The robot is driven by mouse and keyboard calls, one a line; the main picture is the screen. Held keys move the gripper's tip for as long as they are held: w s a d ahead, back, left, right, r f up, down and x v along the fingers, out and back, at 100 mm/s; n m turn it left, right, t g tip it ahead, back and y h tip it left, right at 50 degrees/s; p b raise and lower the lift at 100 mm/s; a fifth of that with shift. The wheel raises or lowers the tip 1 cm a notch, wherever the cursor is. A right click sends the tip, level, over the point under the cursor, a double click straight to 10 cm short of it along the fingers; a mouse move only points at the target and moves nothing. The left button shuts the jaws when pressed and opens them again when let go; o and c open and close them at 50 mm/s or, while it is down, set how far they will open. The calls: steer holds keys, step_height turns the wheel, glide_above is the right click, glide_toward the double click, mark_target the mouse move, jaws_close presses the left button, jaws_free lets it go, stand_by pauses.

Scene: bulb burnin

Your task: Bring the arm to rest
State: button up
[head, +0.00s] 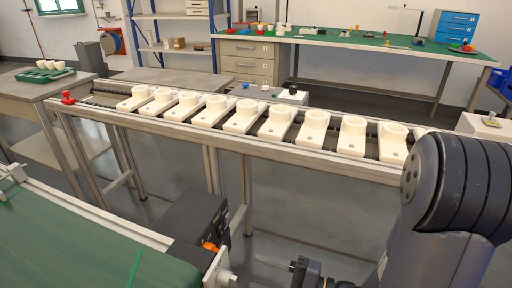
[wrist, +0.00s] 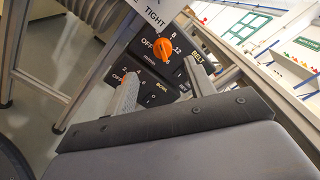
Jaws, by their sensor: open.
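My arm (head: 440,195) comes in at the right of the head view, and its dark lower part runs along the bottom edge. My gripper (wrist: 162,88) shows in the wrist view with its two fingers apart and nothing between them. Beyond the fingertips is a black control box (wrist: 183,62) with an orange knob (wrist: 163,48) and OFF and BELT lettering. The left finger partly hides a second panel, marked BOWL. I cannot tell whether a finger touches the box. The box (head: 190,222) also shows in the head view, at the end of the green belt.
A green conveyor belt (head: 90,240) fills the lower left. A metal roller line (head: 235,138) carrying several white socket blocks crosses the middle. A red button (head: 68,97) sits at its left end. A bench with a green top (head: 345,38) stands behind. Grey floor shows beneath the line.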

steer(key=shift+a, duration=0.1)
steer(key=b+x, duration=0.1)
steer(key=x, duration=0.9)
steer(key=shift+a, duration=0.2)
steer(key=shift+w+d, duration=0.1)
stand_by(0.5)
steer(key=shift+p+v, duration=0.5)
steer(key=shift+v, duration=4.7)
steer(key=w+a+m+p, duration=0.5)
steer(key=a+m+p, duration=0.4)
steer(key=m+p, duration=0.2)
steer(key=shift+a+r+p, duration=0.25)
steer(key=shift+r+p, duration=0.2)
steer(key=shift+p, duration=0.45)
steer(key=shift+w, duration=0.1)
